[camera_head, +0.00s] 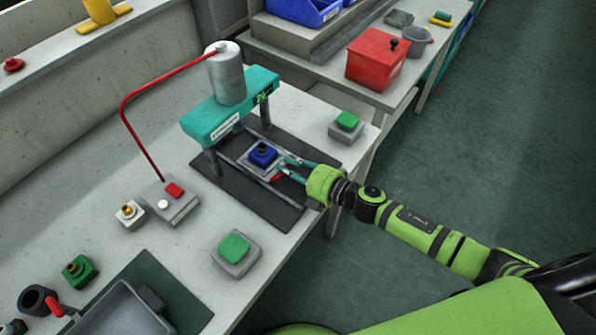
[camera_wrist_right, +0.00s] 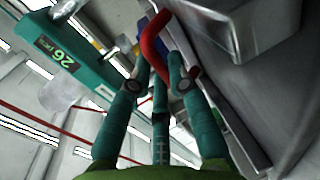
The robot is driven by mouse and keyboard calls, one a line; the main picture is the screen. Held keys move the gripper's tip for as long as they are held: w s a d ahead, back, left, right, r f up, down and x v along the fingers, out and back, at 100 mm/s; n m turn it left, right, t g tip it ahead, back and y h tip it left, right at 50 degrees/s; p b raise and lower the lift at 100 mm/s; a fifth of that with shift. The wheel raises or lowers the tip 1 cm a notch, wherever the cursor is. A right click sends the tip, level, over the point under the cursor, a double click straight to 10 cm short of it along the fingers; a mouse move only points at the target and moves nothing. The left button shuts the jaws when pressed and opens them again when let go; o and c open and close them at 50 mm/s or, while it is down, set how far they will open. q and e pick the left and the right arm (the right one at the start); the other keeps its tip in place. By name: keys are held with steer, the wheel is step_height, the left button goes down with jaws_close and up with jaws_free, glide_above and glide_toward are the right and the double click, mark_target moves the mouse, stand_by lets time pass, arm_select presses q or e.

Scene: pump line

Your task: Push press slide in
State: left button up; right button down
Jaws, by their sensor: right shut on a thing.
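The press has a teal crossbeam (camera_head: 228,110) on posts, with a grey cylinder (camera_head: 227,75) on top. Its dark base plate (camera_head: 250,196) carries rails. On them the grey slide (camera_head: 250,168) bears a blue block (camera_head: 263,153) with a dark top fitting, just in front of the crossbeam. My right gripper (camera_head: 282,168) is at the slide's front edge, shut on its red handle (camera_head: 278,177). In the right wrist view the red handle (camera_wrist_right: 154,50) passes between the teal fingers (camera_wrist_right: 160,80). The crossbeam also shows there (camera_wrist_right: 70,62). My left gripper is not in view.
Green buttons on grey boxes stand at both sides of the press (camera_head: 236,252) (camera_head: 346,122). A red-and-white button box (camera_head: 172,200) is left, with a red hose (camera_head: 125,115) rising from it. A tray (camera_head: 120,310) lies at the front. A red box (camera_head: 377,58) stands behind.

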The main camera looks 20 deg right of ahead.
steer(key=shift+s+d, duration=0.25)
steer(key=shift+s, duration=0.15)
steer(key=c, duration=1.2)
jaws_free()
steer(key=shift+s+d, duration=0.15)
steer(key=shift+d, duration=0.05)
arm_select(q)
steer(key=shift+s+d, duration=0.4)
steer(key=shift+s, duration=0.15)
arm_select(e)
steer(key=v, duration=1.1)
steer(key=shift+s+d, duration=0.1)
steer(key=shift+s, duration=0.1)
